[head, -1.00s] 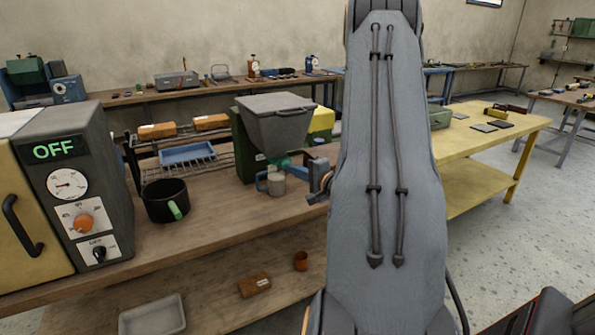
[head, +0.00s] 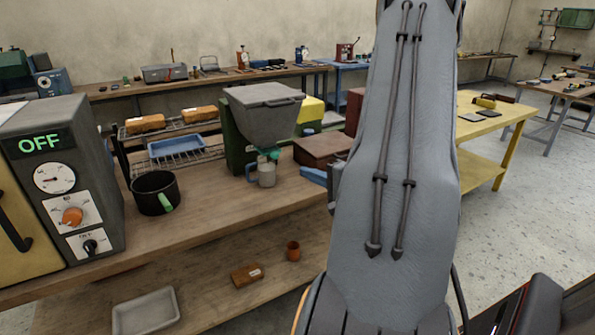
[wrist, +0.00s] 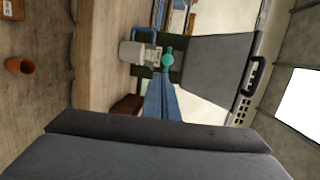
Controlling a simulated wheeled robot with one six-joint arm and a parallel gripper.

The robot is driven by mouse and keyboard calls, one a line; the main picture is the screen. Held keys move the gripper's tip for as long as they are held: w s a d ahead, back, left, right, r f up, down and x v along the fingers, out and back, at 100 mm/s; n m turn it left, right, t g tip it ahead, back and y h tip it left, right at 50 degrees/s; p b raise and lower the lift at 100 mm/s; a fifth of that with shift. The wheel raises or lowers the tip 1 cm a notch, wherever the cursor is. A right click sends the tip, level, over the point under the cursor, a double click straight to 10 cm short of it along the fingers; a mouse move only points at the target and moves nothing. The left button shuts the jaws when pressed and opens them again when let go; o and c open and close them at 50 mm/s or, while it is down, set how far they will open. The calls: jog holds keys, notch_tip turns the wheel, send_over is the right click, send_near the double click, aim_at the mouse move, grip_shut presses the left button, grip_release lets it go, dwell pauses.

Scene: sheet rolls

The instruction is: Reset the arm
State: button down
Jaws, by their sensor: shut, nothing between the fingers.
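My arm's large grey link (head: 405,150) stands in the right middle of the head view. My gripper (head: 312,175) shows only as a bit of blue beside the link's left edge; the link hides most of the rest. In the wrist view its blue fingers (wrist: 163,97) lie together, shut and empty. They point at a green knob (wrist: 168,59) on the hopper machine (wrist: 205,70). In the head view the gripper is right of that knob, apart from it. A grey mug with a blue handle (head: 266,175) stands upright below the knob.
The hopper machine (head: 264,112) stands on a wooden bench (head: 210,232). A black pot (head: 154,193) and an oven reading OFF (head: 60,180) are to the left. A brown box (head: 322,149) is behind the gripper. A yellow table (head: 480,150) is at right; open floor (head: 540,210) lies beyond.

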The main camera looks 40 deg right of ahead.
jog(key=shift+s+r, duration=0.15)
jog(key=shift+s, duration=0.9)
jog(key=shift+a, duration=0.1)
jog(key=w+a+f+n+g, duration=0.1)
jog(key=w+a+n+g, duration=0.15)
jog(key=a, duration=0.25)
jog(key=w+a+f+n+g+h, duration=0.1)
jog(key=w+a+n+g, duration=0.15)
jog(key=a+n, duration=0.2)
jog(key=w+a+f+n+g, duration=0.1)
jog(key=a+n+g, duration=0.2)
jog(key=a, duration=0.3)
jog(key=s+a+n+g, duration=0.4)
jog(key=s+a, duration=0.4)
jog(key=a, duration=0.3)
jog(key=s+a+r+n+g+y, duration=0.1)
jog(key=s+a+n+g, duration=0.2)
jog(key=s+a, duration=0.4)
jog(key=a+n, duration=0.1)
jog(key=a, duration=0.2)
jog(key=shift+s+a+r+g+y, duration=0.2)
jog(key=shift+s+a+g+y, duration=0.1)
jog(key=shift+s+a+g, duration=0.1)
